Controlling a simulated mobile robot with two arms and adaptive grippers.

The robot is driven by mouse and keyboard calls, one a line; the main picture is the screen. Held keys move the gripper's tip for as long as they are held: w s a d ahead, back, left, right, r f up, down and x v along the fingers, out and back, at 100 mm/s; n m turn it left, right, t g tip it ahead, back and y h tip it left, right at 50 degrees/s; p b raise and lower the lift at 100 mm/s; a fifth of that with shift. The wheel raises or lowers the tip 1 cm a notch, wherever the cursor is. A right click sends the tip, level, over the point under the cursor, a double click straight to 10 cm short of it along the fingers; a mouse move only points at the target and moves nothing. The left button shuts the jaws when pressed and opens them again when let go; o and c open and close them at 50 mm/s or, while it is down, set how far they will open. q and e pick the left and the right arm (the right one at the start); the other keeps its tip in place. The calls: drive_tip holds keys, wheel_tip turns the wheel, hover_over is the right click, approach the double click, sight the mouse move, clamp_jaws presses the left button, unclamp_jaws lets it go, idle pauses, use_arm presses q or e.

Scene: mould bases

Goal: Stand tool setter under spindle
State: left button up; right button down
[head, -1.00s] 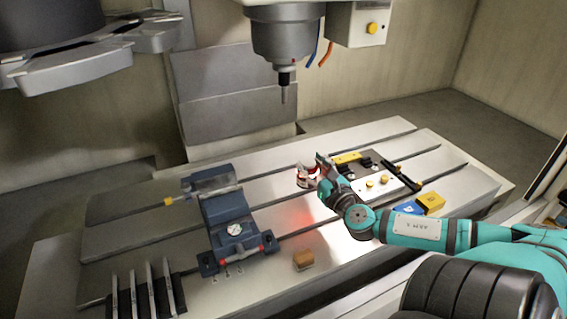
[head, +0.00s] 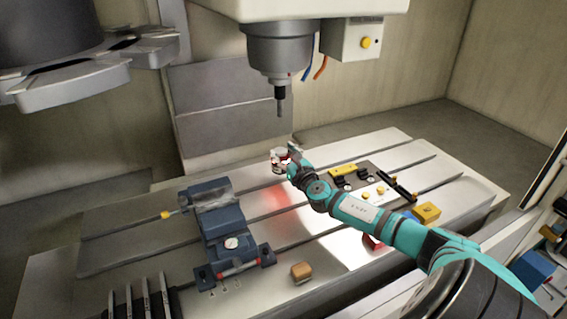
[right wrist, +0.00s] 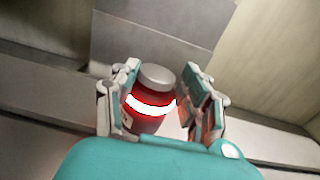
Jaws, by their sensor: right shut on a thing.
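The tool setter, a short red cylinder with a grey top and a bright white band, shows in the right wrist view (right wrist: 152,105) between both fingers. My right gripper (right wrist: 160,100) is shut on it. In the head view the tool setter (head: 279,160) is at the tip of my right gripper (head: 284,160), near the back of the machine table (head: 330,245). It looks upright; I cannot tell whether it touches the table. The spindle (head: 280,95), with a thin tool pointing down, hangs above it in the picture. My left gripper is not in view.
A blue vise (head: 222,222) stands left of the tool setter. A fixture plate (head: 372,190) with clamps lies to the right. A wooden block (head: 302,272) and a yellow block (head: 427,212) sit on the table. Slots run across the table. A tool carousel (head: 95,75) hangs at upper left.

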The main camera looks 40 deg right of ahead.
drive_tip(key=shift+w+d+r, duration=0.1)
drive_tip(key=shift+w, duration=0.15)
wheel_tip(320, 180, down, 3)
drive_tip(key=shift+s+b, duration=0.1)
drive_tip(key=shift+b, duration=0.5)
drive_tip(key=shift+f, duration=0.2)
drive_tip(key=shift+f, duration=0.1)
drive_tip(key=c, duration=0.6)
unclamp_jaws()
drive_tip(key=shift+c, duration=0.2)
